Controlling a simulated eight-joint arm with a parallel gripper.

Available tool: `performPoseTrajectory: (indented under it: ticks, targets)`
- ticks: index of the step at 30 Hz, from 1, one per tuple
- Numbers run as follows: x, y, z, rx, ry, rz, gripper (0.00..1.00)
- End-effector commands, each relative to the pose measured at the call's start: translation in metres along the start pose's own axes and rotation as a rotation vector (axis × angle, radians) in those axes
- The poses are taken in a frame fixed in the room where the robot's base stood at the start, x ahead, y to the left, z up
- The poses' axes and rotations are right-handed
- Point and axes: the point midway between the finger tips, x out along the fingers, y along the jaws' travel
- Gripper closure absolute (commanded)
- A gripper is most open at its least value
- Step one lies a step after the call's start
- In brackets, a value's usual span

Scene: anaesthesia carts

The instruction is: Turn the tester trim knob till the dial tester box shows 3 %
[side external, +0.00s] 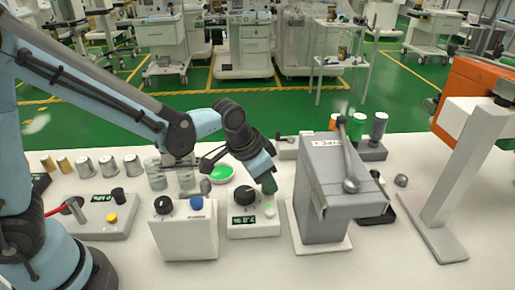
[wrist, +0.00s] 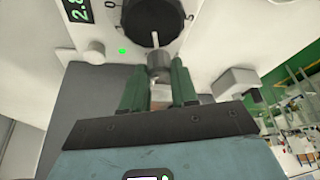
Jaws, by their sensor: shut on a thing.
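The dial tester box (side external: 253,229) is a white box on the bench with a large black dial (side external: 245,195) and a small green-digit display (side external: 243,220). In the wrist view the display (wrist: 78,9) is cut off and its visible digits look like "2.8". The black dial (wrist: 153,18) carries a white line. A small grey knob (wrist: 158,60), seemingly the trim knob, sits just below it. My gripper (side external: 269,187) is over the box's right part. In the wrist view its green fingers (wrist: 157,80) are shut around the grey knob.
A white box with black and blue knobs (side external: 183,235) stands close on the left. A grey box with a lever (side external: 330,190) stands close on the right. A green dish (side external: 222,173) lies behind. The bench front (side external: 275,270) is clear.

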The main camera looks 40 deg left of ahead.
Motion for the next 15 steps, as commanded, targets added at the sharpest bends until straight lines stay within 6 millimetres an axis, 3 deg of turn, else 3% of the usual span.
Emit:
performPoseTrajectory:
  ticks: [8,9,13,15]
  targets:
    - [-0.0001,0.0,-0.0011,0.001,0.003,0.0,1.0]
    - [-0.0001,0.0,-0.001,0.001,0.003,0.0,0.66]
    - [-0.0001,0.0,-0.0007,0.001,0.002,0.0,0.46]
    - [0.0,0.0,-0.0006,0.001,0.002,0.0,0.46]
